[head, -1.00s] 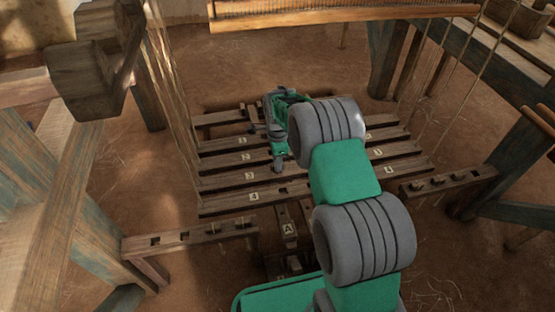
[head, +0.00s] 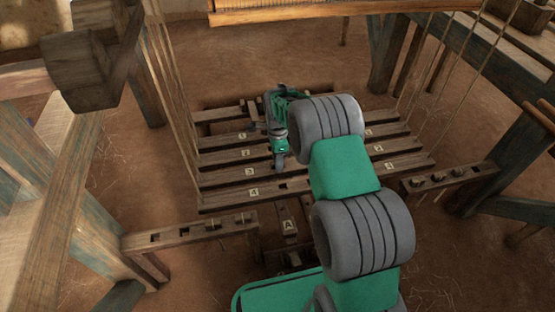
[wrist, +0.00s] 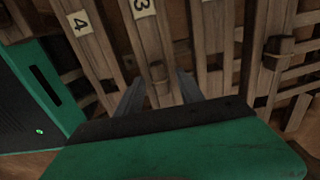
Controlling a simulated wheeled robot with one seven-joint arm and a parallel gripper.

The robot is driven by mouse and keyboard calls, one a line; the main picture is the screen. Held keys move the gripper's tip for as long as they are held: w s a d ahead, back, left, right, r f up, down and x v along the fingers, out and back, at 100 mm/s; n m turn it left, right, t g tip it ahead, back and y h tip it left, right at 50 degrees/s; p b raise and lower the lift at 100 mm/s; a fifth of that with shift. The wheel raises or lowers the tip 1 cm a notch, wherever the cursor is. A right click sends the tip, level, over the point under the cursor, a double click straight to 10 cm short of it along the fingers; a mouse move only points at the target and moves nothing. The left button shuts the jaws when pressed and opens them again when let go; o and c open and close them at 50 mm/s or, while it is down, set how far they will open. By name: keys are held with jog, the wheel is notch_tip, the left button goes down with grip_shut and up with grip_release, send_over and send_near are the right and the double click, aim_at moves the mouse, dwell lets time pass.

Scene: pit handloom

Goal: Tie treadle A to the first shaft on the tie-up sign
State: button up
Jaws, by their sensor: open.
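Treadle A (head: 288,225) is a dark wooden bar with a pale "A" label in the head view, below the slats and partly hidden by my arm. Several slats with pale number labels lie across the frame: slat 1 (head: 220,139), slat 2 (head: 222,158), slat 3 (head: 220,178) and slat 4 (head: 222,199). My gripper (head: 279,168) points down over the slats near slat 3. In the wrist view its fingers (wrist: 160,88) are apart with nothing visibly held, over slat 3 (wrist: 150,45); slat 4 (wrist: 92,50) lies to the left. I cannot make out a tie-up sign.
A slotted wooden rail (head: 190,236) stands at the left front. A rail with several small pegs (head: 447,179) stands at the right. Thick loom posts and hanging cords (head: 172,95) flank the slats. A beam (head: 340,12) crosses above. Earth floor is bare around the frame.

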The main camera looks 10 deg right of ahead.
notch_tip(320, 180, up, 8)
jog(key=p, duration=0.3)
jog(key=shift+f, duration=0.1)
notch_tip(320, 180, up, 7)
jog(key=p, duration=0.6)
